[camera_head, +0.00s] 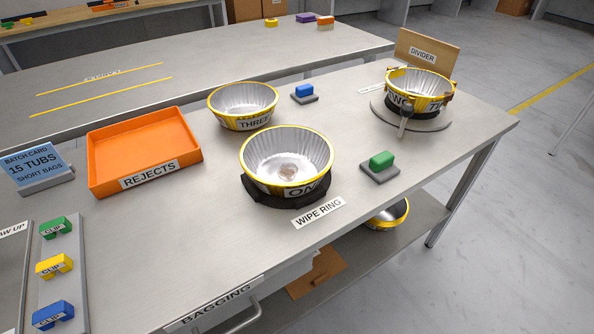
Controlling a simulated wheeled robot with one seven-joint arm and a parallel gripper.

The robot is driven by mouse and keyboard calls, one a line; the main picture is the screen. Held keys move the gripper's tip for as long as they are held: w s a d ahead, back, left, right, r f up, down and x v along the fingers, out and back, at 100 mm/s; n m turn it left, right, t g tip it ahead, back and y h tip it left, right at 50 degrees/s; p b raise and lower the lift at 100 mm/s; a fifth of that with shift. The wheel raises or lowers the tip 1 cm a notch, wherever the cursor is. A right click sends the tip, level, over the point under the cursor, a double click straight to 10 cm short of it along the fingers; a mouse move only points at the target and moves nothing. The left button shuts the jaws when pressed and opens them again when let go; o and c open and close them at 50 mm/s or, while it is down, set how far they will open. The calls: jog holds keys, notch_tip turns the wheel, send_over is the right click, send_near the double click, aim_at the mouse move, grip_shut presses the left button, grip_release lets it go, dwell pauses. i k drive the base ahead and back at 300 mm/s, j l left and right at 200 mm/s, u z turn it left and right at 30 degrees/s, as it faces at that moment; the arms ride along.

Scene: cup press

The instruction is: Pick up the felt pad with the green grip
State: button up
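The felt pad with the green grip (381,166) lies flat on the table, to the right of the tub labelled ONE. Its base is a grey square and its grip is a green block on top. Another grey pad with a blue grip (304,94) lies farther back, to the right of the tub labelled THREE. Nothing covers either pad. My gripper is not in view.
Tub ONE (287,155) sits in a black ring beside the WIPE RING label (319,212). Tub THREE (243,104) stands behind it. A tub on a round stand (380,116) is back right before a divider (428,50). An orange REJECTS tray (103,154) is left.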

aim_at(381, 167)
jog(key=u, duration=0.45)
jog(key=i+l+u, duration=0.15)
jog(key=l+u, duration=0.55)
jog(key=i+l+u, duration=0.1)
jog(key=l+u, duration=0.25)
